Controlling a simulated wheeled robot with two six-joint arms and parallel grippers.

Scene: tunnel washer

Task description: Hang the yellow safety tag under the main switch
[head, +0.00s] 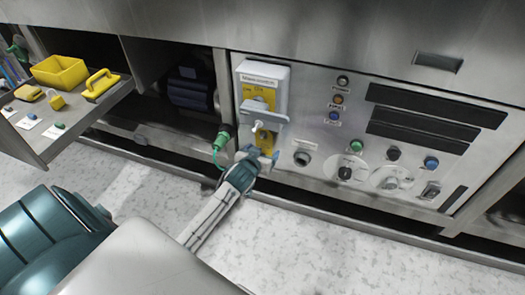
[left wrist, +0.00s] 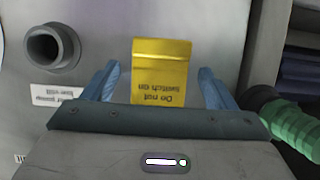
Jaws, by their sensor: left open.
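The main switch (head: 278,79) is a grey box with a yellow plate and a grey handle on the panel at the centre of the head view. The yellow safety tag (head: 264,137) shows just below the handle; in the left wrist view the tag (left wrist: 160,70) reads "Do not switch on", upside down. My left gripper (head: 260,158) reaches up to it from below. Its blue fingers (left wrist: 160,78) are open, one on each side of the tag, with gaps visible. The gripper body hides one end of the tag, so I cannot tell how it is attached. My right gripper is out of view.
A round socket (head: 301,158) and several buttons are to the right.

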